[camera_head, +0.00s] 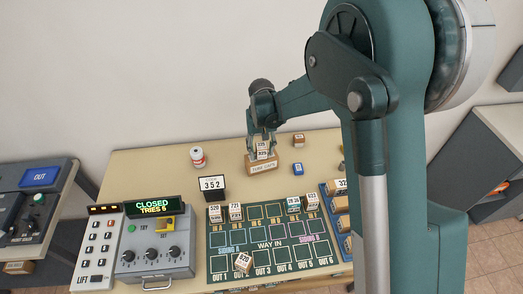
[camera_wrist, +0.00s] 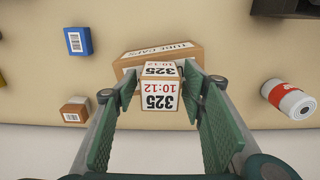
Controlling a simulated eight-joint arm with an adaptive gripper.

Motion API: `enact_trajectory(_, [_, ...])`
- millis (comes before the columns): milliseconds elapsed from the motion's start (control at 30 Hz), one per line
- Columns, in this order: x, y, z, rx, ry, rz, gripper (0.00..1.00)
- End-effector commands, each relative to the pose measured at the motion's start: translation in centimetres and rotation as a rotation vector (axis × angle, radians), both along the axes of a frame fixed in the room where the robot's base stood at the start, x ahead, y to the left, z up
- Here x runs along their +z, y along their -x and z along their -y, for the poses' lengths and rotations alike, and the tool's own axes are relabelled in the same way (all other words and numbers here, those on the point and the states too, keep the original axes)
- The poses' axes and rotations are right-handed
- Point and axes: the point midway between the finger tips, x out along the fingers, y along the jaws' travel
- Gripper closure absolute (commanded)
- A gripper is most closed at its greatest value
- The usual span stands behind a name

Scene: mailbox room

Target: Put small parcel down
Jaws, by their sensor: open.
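A small white-and-tan parcel marked 325 10:12 (camera_head: 263,153) is at the brown TUBE CAPS box (camera_head: 263,168), near the back of the table. It appears to rest on top of that box. In the wrist view the parcel (camera_wrist: 159,93) sits between the two green fingers of my gripper (camera_wrist: 162,86), with the TUBE CAPS box (camera_wrist: 180,53) behind it. My gripper (camera_head: 262,138) is open around the parcel, with a finger on each side. Whether either finger touches it is hard to tell.
A small tan parcel (camera_head: 298,140) and a red-and-white roll (camera_head: 197,157) stand on either side. A blue box (camera_head: 298,169) lies to the right.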

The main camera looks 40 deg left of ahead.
Motion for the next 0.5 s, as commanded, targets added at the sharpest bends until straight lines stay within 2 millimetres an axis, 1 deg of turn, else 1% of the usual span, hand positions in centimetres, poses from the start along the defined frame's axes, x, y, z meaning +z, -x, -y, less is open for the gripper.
enact_trajectory(167, [0.7,0.0,0.0,0.000,0.000,0.000,0.58])
enact_trajectory(267, [1.7,0.0,0.0,0.000,0.000,0.000,0.58])
enact_trajectory(367, [2.9,0.0,0.0,0.000,0.000,0.000,0.58])
enact_trajectory(500, [5.0,0.0,0.0,0.000,0.000,0.000,0.58])
